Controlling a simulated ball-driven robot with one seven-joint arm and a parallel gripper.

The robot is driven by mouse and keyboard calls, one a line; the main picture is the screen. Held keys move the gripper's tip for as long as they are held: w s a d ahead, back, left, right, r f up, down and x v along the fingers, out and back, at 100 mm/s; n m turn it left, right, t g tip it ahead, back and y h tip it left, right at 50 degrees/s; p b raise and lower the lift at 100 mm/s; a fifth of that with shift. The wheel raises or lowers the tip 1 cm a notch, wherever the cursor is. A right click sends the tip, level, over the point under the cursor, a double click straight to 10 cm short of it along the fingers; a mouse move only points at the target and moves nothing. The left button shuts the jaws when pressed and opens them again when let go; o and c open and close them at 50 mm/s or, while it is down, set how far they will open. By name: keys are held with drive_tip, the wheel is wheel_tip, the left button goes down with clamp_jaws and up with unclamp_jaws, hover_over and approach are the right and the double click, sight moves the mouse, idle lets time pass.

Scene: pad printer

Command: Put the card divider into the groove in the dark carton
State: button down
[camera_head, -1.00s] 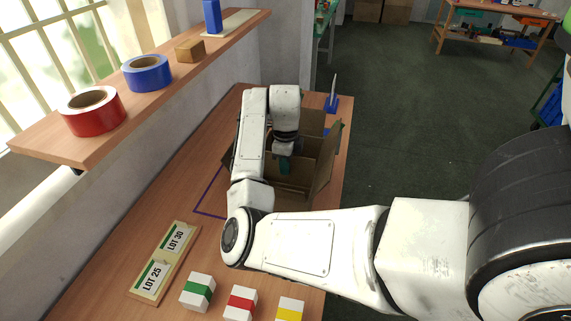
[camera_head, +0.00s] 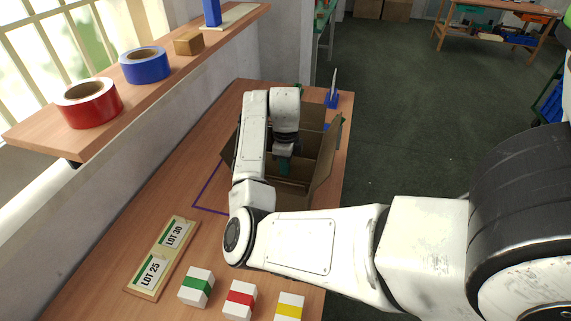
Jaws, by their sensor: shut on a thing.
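The dark carton (camera_head: 322,176) stands open on the wooden table, its flaps spread outward. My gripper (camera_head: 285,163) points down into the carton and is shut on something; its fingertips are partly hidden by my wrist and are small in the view. The card divider cannot be told apart clearly from the brown carton walls, and the groove is hidden inside. My arm covers the carton's left side.
White boxes with green (camera_head: 196,288), red (camera_head: 240,299) and yellow (camera_head: 289,307) bands stand at the table's front. A board with lot labels (camera_head: 163,258) lies to the left. A blue stand (camera_head: 332,98) is behind the carton. A shelf with tape rolls (camera_head: 88,104) runs along the left wall.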

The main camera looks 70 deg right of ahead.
drive_tip(key=shift+a+f, duration=0.1)
drive_tip(key=shift+f, duration=0.55)
drive_tip(key=shift+s+f+b, duration=0.1)
drive_tip(key=shift+b, duration=0.25)
drive_tip(key=shift+a+f, duration=0.1)
drive_tip(key=shift+f, duration=0.05)
drive_tip(key=shift+s+f, duration=0.15)
drive_tip(key=shift+s, duration=0.05)
drive_tip(key=c, duration=1.2)
unclamp_jaws()
drive_tip(key=shift+o, duration=0.2)
drive_tip(key=r+p, duration=0.2)
drive_tip(key=shift+d+r, duration=0.3)
drive_tip(key=shift+d, duration=0.1)
drive_tip(key=shift+w+a+r+p, duration=0.1)
drive_tip(key=shift+w+r+p, duration=0.05)
drive_tip(key=shift+r+p, duration=0.75)
drive_tip(key=shift+w+a+r+p, duration=0.1)
drive_tip(key=shift+r+p, duration=0.6)
drive_tip(key=shift+r, duration=0.35)
